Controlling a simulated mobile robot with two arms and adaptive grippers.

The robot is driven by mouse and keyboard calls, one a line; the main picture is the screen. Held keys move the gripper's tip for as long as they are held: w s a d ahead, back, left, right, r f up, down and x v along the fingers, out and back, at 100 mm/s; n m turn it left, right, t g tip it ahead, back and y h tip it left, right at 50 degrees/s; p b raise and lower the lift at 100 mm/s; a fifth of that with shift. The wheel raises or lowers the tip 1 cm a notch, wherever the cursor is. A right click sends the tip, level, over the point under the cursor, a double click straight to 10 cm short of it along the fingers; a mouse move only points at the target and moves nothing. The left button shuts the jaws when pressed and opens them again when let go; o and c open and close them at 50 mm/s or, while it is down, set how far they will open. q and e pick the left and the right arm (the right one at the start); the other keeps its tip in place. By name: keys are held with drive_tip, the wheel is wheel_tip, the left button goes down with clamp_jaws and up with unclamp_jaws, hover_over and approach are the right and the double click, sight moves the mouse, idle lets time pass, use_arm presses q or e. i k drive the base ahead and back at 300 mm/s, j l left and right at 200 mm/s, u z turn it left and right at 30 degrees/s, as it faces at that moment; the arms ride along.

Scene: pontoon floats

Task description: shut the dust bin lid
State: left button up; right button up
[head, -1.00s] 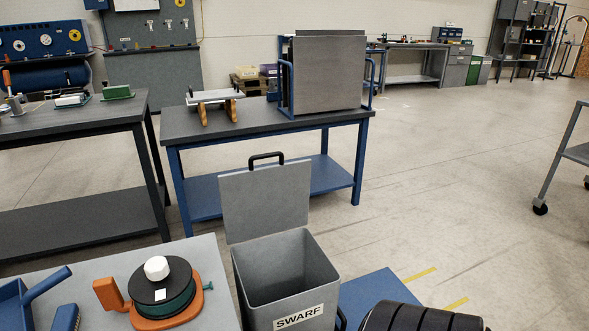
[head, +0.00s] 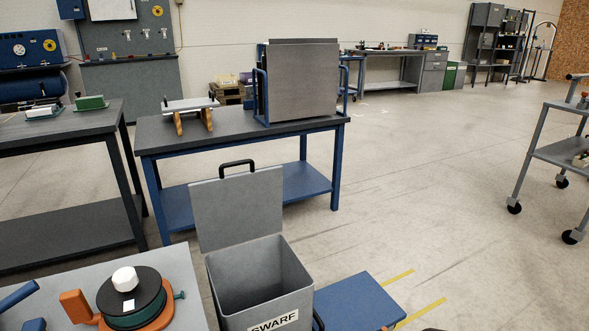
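The dust bin (head: 296,273) is a grey open-topped box with a white label reading SWARF, at the bottom middle of the head view. Its grey lid (head: 238,209) stands upright at the back edge of the bin, so the bin is open and its inside looks empty. A black handle (head: 237,164) sits on the lid's top edge. The bottom of the bin is cut off by the picture's edge. Neither of my grippers shows in the view.
A grey bench (head: 178,262) with an orange and green reel device (head: 132,298) stands close left of the bin. A low blue platform (head: 358,300) is at its right. A blue-legged table (head: 225,125) stands behind. A grey cart (head: 560,152) is at right; the floor between is clear.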

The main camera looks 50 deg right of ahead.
sight(234, 210)
drive_tip(key=i+l+z, duration=0.15)
drive_tip(key=z, duration=0.3)
drive_tip(key=i+l+z, duration=0.1)
drive_tip(key=z, duration=0.3)
drive_tip(key=i+z, duration=0.25)
drive_tip(key=z, duration=0.2)
